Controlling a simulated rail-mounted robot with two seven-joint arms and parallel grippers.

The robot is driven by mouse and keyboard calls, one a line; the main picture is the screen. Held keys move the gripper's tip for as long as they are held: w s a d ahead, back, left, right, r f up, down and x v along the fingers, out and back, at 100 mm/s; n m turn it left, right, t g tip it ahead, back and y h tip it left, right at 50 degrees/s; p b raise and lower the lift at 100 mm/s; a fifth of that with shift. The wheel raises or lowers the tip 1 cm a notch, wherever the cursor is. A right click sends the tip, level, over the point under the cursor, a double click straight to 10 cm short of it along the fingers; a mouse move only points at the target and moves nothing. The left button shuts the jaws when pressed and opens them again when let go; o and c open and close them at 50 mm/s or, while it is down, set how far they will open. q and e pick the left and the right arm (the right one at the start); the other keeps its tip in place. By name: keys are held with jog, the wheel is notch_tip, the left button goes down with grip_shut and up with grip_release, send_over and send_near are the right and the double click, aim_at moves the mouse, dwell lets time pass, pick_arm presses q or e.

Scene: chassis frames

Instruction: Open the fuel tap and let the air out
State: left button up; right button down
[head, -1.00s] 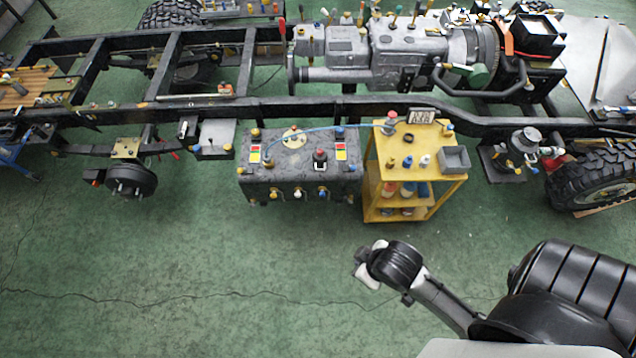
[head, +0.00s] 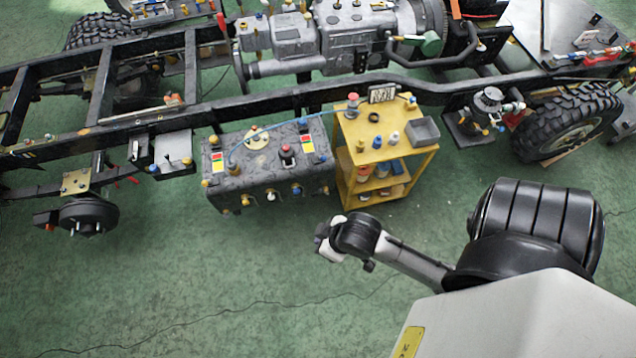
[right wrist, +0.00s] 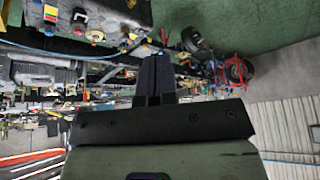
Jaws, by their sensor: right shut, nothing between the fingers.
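A dark mottled tank-like box (head: 265,180) stands on the floor in front of the chassis in the head view. Red-and-yellow labels, a dark knob with a red top (head: 287,151) and a pale round cap (head: 257,138) are on its top. Several small yellow- and blue-ended fittings (head: 271,194) line its front; I cannot tell which is the fuel tap. The box also shows at the top left of the right wrist view (right wrist: 110,12). My right gripper (head: 324,244) is in front of the box, apart from it, with its fingers (right wrist: 155,78) shut and empty. My left gripper is out of view.
A yellow trolley (head: 388,160) with bottles and a grey bin stands right of the box. A blue hose (head: 290,122) runs between them. The black chassis rail (head: 210,108) lies behind, a large tyre (head: 566,125) at right. Green floor in front is clear.

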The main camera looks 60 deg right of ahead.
jog(key=w+d+f+m+t+h+b, duration=0.1)
jog(key=w+d+f+m+t+b, duration=0.3)
jog(key=w+f+b, duration=0.6)
jog(key=w+d+f+m+t+h+b, duration=0.25)
jog(key=w+f+m+t+b, duration=0.2)
jog(key=f+b, duration=0.95)
jog(key=w+d+f+m+t+h+b, duration=0.1)
jog(key=w+d+f+m+t+b, duration=0.25)
jog(key=w+f+b, duration=0.7)
jog(key=s+d+f+m+g+h+b, duration=0.1)
jog(key=d+f+m+g+h+b, duration=0.2)
jog(key=f+m+b, duration=0.4)
jog(key=s+d+f+m+g+h+b, duration=0.2)
jog(key=d+f+m+g+h+b, duration=0.2)
jog(key=f+b, duration=0.9)
jog(key=s+d+f+m+g+h+b, duration=0.2)
jog(key=d+f+m+g+h+b, duration=0.2)
jog(key=f, duration=1.1)
jog(key=m+g+h+b, duration=0.3)
jog(key=m+h+b, duration=0.2)
jog(key=b, duration=0.1)
jog(key=shift+f+m+b, duration=0.4)
jog(key=shift+d, duration=0.1)
